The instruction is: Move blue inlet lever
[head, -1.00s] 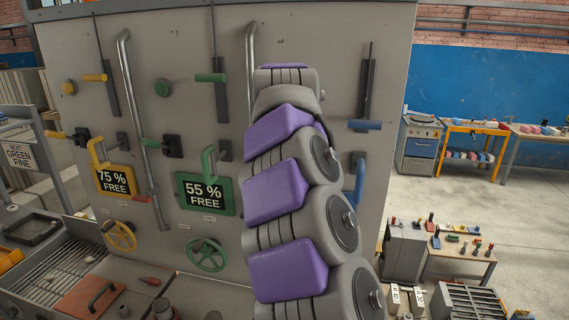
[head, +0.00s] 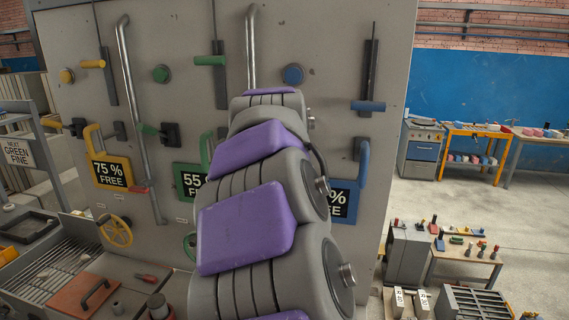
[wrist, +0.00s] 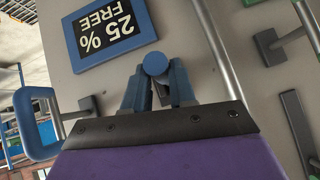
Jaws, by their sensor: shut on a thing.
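The blue lever (wrist: 155,63) shows nearly end-on in the wrist view, as a round blue end in front of the panel. My gripper (wrist: 156,80) is shut on it, with one grey-blue finger on each side. The blue-framed "25 % FREE" sign (wrist: 110,33) appears upside down just above it in that view. In the head view my arm hides this lever and my gripper. A blue bar handle (head: 368,106) on a vertical slot is at the panel's upper right, apart from my arm.
A blue loop handle (head: 363,168) stands out at the panel's right, and a blue round knob (head: 293,74) is above my arm. Metal pipes (head: 252,45) run down the panel. Yellow and green levers are to the left. A small tool table (head: 465,250) stands at right.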

